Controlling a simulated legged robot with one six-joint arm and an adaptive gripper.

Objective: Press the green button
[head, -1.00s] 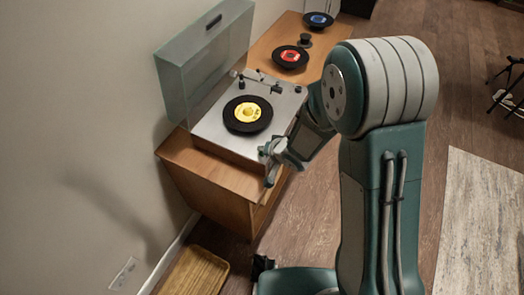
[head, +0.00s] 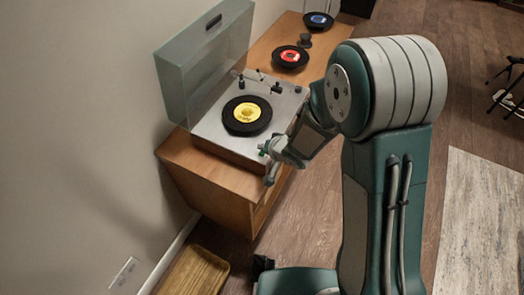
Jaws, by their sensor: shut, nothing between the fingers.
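A record player (head: 216,133) stands on a wooden cabinet with its clear lid (head: 205,62) raised. A black record with a yellow label (head: 247,114) lies on its platter. My gripper (head: 267,165) is shut and empty beside the near right corner of the player, in front of the cabinet's edge. I cannot make out a green button. My gripper and arm cover part of the player's front right side, and whether the fingers touch it is unclear.
The wooden cabinet (head: 205,165) runs along the wall. Records with a red label (head: 290,57) and a blue label (head: 318,20) sit farther back on it. A wooden tray (head: 197,272) is at the bottom left. Open floor and a rug (head: 485,225) lie to the right.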

